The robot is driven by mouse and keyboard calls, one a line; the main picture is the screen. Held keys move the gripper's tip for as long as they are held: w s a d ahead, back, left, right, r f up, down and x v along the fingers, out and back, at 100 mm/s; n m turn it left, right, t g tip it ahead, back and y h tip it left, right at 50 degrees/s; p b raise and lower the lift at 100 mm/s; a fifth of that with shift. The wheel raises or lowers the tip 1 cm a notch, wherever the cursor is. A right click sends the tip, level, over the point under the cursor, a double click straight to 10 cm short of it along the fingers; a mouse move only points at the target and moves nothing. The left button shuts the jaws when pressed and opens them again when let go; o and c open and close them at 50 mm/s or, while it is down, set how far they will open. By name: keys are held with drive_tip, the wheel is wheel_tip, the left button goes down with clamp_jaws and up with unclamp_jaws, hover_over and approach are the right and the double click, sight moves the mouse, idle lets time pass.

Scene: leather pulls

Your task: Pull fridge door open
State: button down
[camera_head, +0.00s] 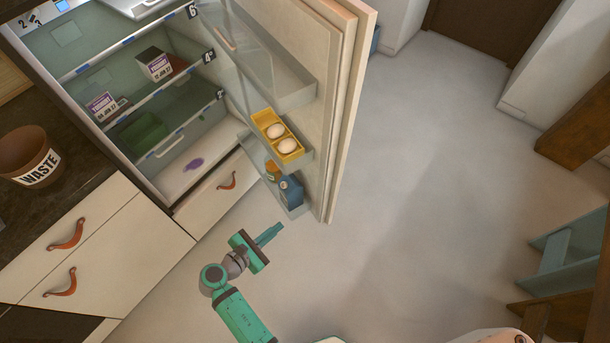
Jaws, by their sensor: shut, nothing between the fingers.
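The fridge door (345,110) stands wide open, swung out to the right of the fridge interior (130,95). Its inner side faces left, with door shelves holding a yellow egg tray (290,145) with two eggs and a blue carton (291,190). My gripper (274,232) is shut and empty, just below the lower end of the door in the picture. It looks apart from the door, though the depth between them is hard to judge. The outer face of the door and any handle on it are hidden.
Boxes sit on the fridge shelves. A drawer (222,187) with a leather pull lies below the fridge. A brown waste bin (30,157) stands on the dark counter at left. A blue step-like piece (570,250) stands at right. The floor (430,170) right of the door is clear.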

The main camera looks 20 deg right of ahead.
sight(316, 172)
drive_tip(key=w+r+g+h, duration=0.1)
drive_tip(key=w+r+h, duration=0.2)
drive_tip(key=r, duration=0.4)
drive_tip(key=w+r+g+h, duration=0.1)
drive_tip(key=w+r+h, duration=0.15)
drive_tip(key=r, duration=0.35)
drive_tip(key=shift+h, duration=0.25)
drive_tip(key=x, duration=1.3)
drive_tip(key=shift+s+d, duration=0.25)
drive_tip(key=shift+d, duration=0.2)
